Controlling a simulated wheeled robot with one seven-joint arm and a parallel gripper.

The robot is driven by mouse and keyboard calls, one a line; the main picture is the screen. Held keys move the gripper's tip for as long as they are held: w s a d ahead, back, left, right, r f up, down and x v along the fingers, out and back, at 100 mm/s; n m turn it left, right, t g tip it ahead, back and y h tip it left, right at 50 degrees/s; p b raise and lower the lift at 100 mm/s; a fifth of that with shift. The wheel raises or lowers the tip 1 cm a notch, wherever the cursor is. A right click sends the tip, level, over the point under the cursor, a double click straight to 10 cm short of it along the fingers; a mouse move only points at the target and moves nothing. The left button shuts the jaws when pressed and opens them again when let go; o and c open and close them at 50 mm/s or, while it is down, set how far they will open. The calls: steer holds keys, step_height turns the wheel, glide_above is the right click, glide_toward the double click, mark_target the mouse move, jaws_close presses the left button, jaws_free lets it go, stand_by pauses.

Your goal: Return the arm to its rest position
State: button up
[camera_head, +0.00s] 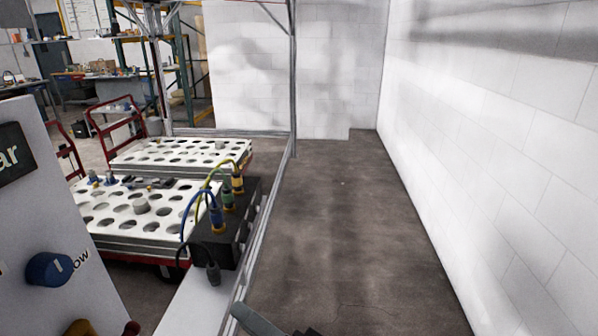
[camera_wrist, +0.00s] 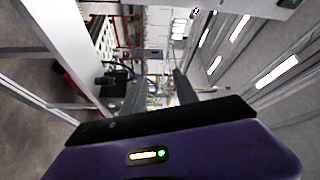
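My gripper (camera_wrist: 160,86) shows in the wrist view as a purple body with two dark fingers. The fingers stand apart with nothing between them, so it is open and empty. In the head view only a small grey and dark piece shows at the bottom edge, probably part of my arm or gripper; the rest of the arm is out of that view.
A black box (camera_head: 228,232) with plugs and blue, green and yellow cables stands left of centre. White trays with round holes (camera_head: 112,236) lie behind it. A grey panel with a blue knob (camera_head: 48,269) is at near left. Right of the metal frame, the floor (camera_head: 340,230) is clear up to the white wall (camera_head: 480,130).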

steer(key=s+d+f+t+h, duration=0.2)
steer(key=s+d+f+h, duration=0.15)
steer(key=d, duration=0.35)
steer(key=s+d+f+t+h, duration=0.2)
steer(key=d+h, duration=0.2)
steer(key=d, duration=0.2)
steer(key=s+d+f+t+h, duration=0.2)
steer(key=s+d+f+h, duration=0.15)
steer(key=d, duration=0.35)
steer(key=s+d+n+g+h, duration=0.1)
steer(key=s+d, duration=0.3)
steer(key=s, duration=0.7)
steer(key=s+d+n+g+h, duration=0.1)
steer(key=s+d+n+h, duration=0.1)
steer(key=s, duration=0.9)
steer(key=shift+d+n+h, duration=0.4)
steer(key=shift+d+h, duration=0.4)
steer(key=shift+d, duration=0.2)
